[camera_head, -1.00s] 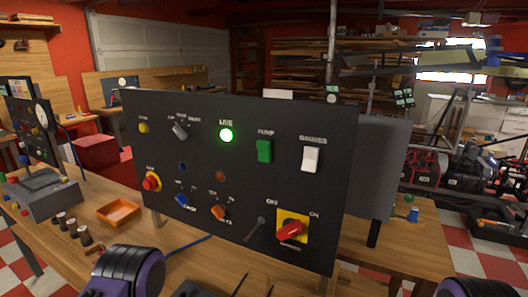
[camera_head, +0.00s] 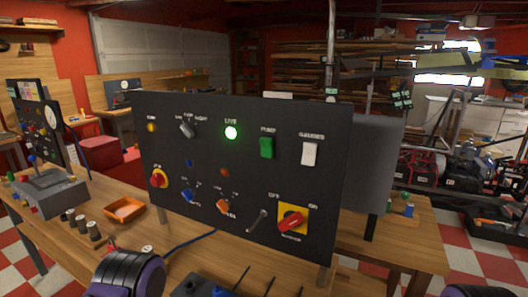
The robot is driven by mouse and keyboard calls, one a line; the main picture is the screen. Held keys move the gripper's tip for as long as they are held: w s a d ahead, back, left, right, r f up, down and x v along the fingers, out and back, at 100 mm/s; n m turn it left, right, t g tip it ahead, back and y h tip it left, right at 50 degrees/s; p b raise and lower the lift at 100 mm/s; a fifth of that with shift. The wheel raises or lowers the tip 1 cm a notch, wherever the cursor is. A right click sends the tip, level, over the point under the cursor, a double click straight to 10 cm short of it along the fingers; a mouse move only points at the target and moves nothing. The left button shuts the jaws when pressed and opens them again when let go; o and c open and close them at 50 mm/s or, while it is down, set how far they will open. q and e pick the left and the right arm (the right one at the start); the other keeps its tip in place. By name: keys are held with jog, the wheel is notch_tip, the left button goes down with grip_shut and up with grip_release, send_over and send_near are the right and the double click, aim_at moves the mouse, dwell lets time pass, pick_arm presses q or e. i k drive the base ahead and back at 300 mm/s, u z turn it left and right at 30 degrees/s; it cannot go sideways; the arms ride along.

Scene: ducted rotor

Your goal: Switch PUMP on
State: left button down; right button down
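The black control panel (camera_head: 180,222) stands upright on the wooden bench in the middle of the view. The PUMP switch is a green rocker (camera_head: 266,148) in its upper right part, under the PUMP label. I cannot tell which way the rocker is tilted. A white GAUGES rocker (camera_head: 309,154) sits to its right. The LIVE lamp (camera_head: 231,133) to its left glows green. Neither of my grippers is in view. Only purple and black parts of my arms show at the bottom edge, well below the green rocker.
A red rotary handle on a yellow plate (camera_head: 298,232) and a metal lever (camera_head: 257,222) are low on the panel. An orange tray (camera_head: 125,210) and a grey box (camera_head: 50,192) stand left on the bench. Thin dark rods stick up at the bottom. The space before the PUMP rocker looks clear.

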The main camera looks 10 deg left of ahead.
aim_at(266, 143)
jog(key=k, duration=0.3)
jog(key=z, duration=2.3)
jog(key=i, duration=1.8)
jog(key=u, duration=3.95)
jog(key=i, duration=0.5)
